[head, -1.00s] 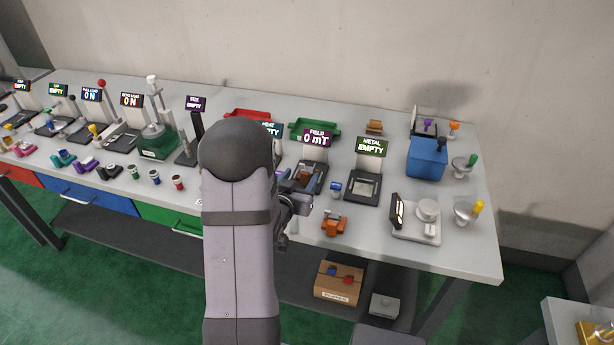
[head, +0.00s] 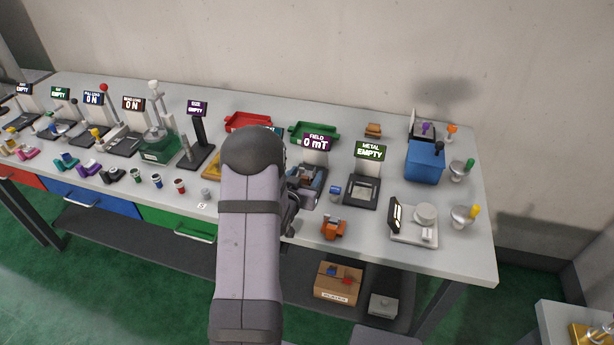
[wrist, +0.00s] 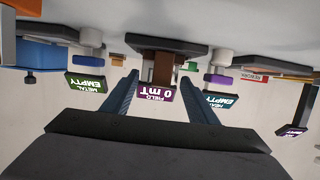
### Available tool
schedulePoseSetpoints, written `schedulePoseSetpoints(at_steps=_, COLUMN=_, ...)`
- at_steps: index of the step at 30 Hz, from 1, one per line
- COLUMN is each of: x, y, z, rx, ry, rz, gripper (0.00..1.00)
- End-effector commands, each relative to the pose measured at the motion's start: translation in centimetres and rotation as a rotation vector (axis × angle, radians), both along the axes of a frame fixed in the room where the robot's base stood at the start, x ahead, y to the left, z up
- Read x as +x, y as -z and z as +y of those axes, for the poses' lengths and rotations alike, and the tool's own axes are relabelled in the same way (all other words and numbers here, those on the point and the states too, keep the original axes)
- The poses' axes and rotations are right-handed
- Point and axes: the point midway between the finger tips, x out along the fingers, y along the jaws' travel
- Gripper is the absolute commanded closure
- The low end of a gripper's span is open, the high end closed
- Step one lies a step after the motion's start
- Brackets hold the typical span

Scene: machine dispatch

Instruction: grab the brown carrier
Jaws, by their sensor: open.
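A brown block, which looks like the brown carrier (wrist: 160,68), shows in the wrist view at the station with the "FIELD 0 mT" sign (wrist: 155,96). The wrist view is upside down. My gripper (wrist: 160,80) is open, with one blue-grey finger on each side of the brown block. I cannot tell whether the fingers touch it. In the head view my gripper (head: 308,192) is at the front of the field station (head: 316,142), partly behind my arm. The brown block is mostly hidden there.
The metal station (head: 361,190) stands right of the field station. A small blue-topped item (head: 335,192) sits between them. An orange clamp-like piece (head: 333,227) lies near the front edge. A blue box (head: 425,162) and a scale (head: 412,220) stand further right.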

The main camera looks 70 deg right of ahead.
Motion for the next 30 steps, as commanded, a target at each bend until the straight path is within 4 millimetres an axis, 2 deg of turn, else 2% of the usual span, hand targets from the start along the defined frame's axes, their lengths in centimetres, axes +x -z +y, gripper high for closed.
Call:
schedulePoseSetpoints(at_steps=6, x=0.0, y=0.5, z=-1.8, rx=0.002, ry=0.000, rz=0.000, gripper=0.47)
schedulePoseSetpoints(at_steps=16, x=0.0, y=0.7, z=-2.1, rx=0.001, ry=0.000, rz=0.000, gripper=0.47)
schedulePoseSetpoints(at_steps=21, x=0.0, y=0.7, z=-2.1, rx=0.001, ry=0.000, rz=0.000, gripper=0.88)
schedulePoseSetpoints(at_steps=23, x=0.0, y=0.6, z=-2.1, rx=-0.001, ry=0.000, rz=0.000, gripper=0.88)
schedulePoseSetpoints(at_steps=24, x=0.0, y=0.6, z=-2.1, rx=-0.001, ry=0.000, rz=0.000, gripper=0.92)
schedulePoseSetpoints(at_steps=30, x=0.0, y=0.6, z=-2.1, rx=-0.001, ry=0.000, rz=0.000, gripper=0.92)
